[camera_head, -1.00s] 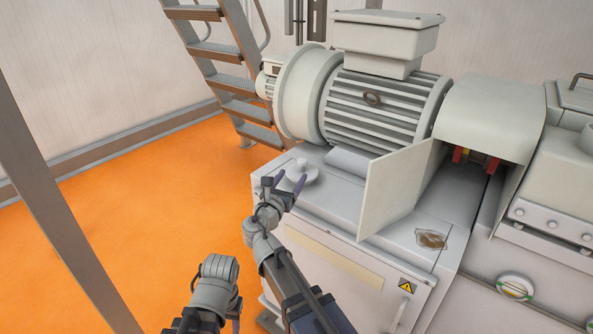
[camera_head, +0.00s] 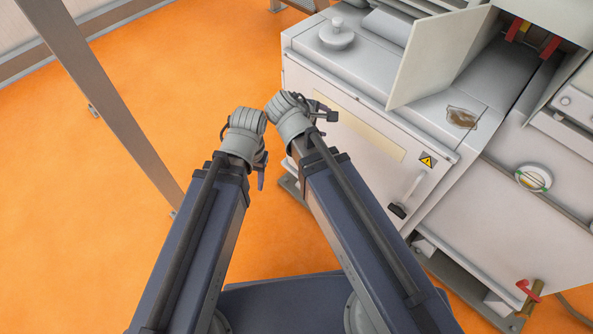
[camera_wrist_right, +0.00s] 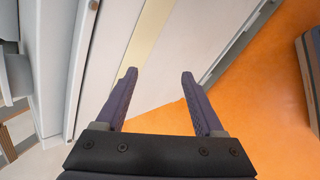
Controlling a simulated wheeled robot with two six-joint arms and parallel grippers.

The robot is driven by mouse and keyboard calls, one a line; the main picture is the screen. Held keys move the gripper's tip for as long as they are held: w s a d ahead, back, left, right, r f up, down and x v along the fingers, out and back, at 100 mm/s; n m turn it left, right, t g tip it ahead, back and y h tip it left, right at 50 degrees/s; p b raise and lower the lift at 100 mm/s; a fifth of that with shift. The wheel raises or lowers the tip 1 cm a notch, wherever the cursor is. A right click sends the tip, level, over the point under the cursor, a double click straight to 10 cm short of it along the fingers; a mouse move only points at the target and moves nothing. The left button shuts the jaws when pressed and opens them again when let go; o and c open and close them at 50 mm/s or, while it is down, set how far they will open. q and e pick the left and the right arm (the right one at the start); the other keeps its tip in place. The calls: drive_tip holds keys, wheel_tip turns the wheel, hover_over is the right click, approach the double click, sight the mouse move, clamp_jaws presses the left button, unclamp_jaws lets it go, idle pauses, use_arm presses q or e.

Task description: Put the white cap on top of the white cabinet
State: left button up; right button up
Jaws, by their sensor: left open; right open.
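The white cap (camera_head: 337,34), a round disc with a knob, sits upright on the top of the white cabinet (camera_head: 375,63), near its left end. My right gripper (camera_head: 328,116) is in front of the cabinet's front face, below and apart from the cap. In the right wrist view, the right gripper (camera_wrist_right: 157,88) is open with nothing between its fingers, facing the cabinet front and the floor. My left gripper (camera_head: 261,172) is left of the cabinet, over the floor and away from the cap. Its fingers are small and partly hidden in the head view.
An open cover panel (camera_head: 440,55) stands on the cabinet top, right of the cap. A door handle (camera_head: 405,195) sticks out of the cabinet front. Orange floor (camera_head: 140,95) is clear at left.

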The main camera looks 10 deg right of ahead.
drive_tip(key=s+a+f+m+g+y, duration=0.2)
drive_tip(key=s+a+m+g, duration=0.1)
drive_tip(key=s, duration=0.3)
drive_tip(key=s+a+f+m+g+y, duration=0.2)
drive_tip(key=s+a+f+m+y, duration=0.1)
drive_tip(key=s+a+m, duration=0.2)
drive_tip(key=shift+s+a+f+g, duration=0.35)
drive_tip(key=shift+s+a, duration=0.2)
drive_tip(key=shift+s, duration=0.6)
